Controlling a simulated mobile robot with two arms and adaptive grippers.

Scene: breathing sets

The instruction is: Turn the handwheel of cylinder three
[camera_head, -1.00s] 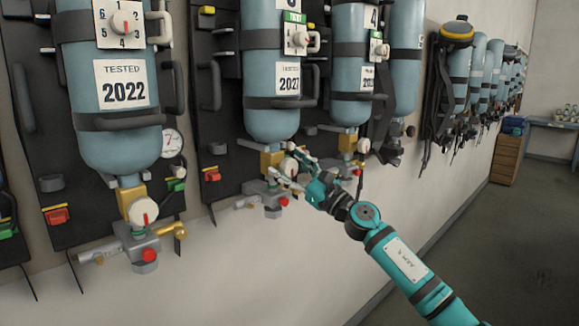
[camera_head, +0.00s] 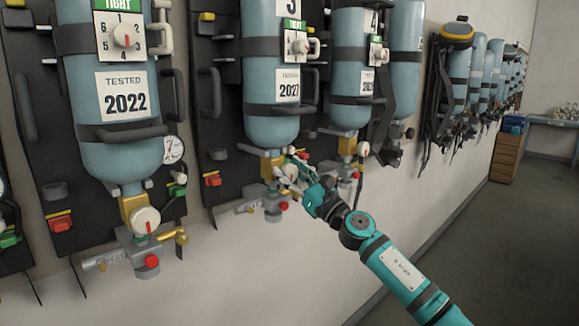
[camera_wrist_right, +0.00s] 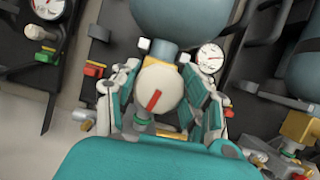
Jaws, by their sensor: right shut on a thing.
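Cylinder three (camera_head: 271,115) is the blue cylinder with a "3" tag (camera_head: 297,14) and a "2027" label, hanging upright on its black backplate. Its handwheel is a white round knob with a red mark, at the brass valve below the bottle. In the right wrist view the handwheel (camera_wrist_right: 158,90) is between the two fingers, its red mark tilted to the right at the top. My right gripper (camera_head: 288,170) is shut on the handwheel, one finger on each side. In the head view the fingers hide part of the wheel. My left gripper is out of view.
The "2022" cylinder (camera_head: 120,150) hangs to the left with its own handwheel (camera_head: 145,221). Another cylinder (camera_head: 352,105) hangs close on the right. A pressure gauge (camera_wrist_right: 209,58) is just behind the right finger. The floor (camera_head: 470,250) on the right is clear.

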